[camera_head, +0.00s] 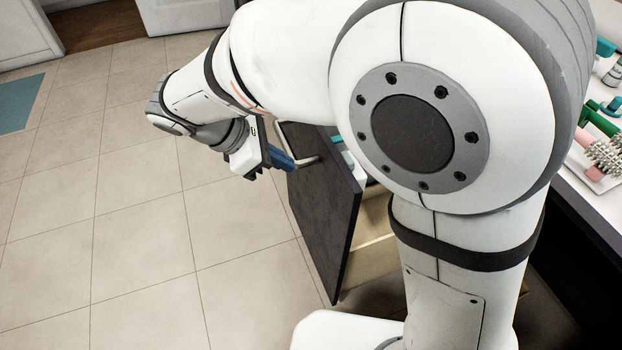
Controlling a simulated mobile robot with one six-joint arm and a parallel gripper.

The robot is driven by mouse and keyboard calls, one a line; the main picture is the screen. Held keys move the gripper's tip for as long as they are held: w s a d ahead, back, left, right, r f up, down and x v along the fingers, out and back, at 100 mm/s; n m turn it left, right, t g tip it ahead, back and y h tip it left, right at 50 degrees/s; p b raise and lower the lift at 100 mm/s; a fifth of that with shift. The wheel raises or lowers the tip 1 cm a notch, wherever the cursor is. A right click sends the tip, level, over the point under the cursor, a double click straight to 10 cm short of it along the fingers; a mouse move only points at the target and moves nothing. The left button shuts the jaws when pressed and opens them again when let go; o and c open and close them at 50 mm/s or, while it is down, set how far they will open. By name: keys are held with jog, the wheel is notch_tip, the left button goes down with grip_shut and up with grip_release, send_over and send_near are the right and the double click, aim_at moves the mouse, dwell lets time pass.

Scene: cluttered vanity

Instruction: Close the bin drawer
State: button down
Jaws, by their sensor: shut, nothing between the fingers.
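The bin drawer (320,218) stands pulled out from under the counter, its dark front panel facing left over the floor. A pale drawer side shows behind the panel, and something white and teal shows inside near the top. Much of the drawer is hidden behind my arm. My gripper (291,163) is shut and empty. It is at the upper edge of the dark front, beside a light metal handle (306,160). I cannot tell whether the fingers touch the panel or the handle.
A white counter (590,185) at the right holds a round hairbrush (607,156), green and pink items and other clutter. The tiled floor (130,220) at the left is clear. A teal mat (18,103) lies at the far left, near a white door (25,30).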

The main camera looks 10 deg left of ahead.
jog(key=s+a+f+n+t, duration=0.1)
jog(key=s+a+f+n, duration=0.1)
jog(key=a, duration=0.2)
jog(key=b, duration=0.5)
send_near(328, 184)
notch_tip(328, 184, down, 4)
jog(key=d, duration=0.1)
jog(key=w+d, duration=0.1)
jog(key=shift+w+d+f+b, duration=0.1)
jog(key=shift+w+d+b, duration=0.15)
jog(key=shift+b, duration=0.1)
jog(key=shift+w+d, duration=0.2)
jog(key=shift+d, duration=0.15)
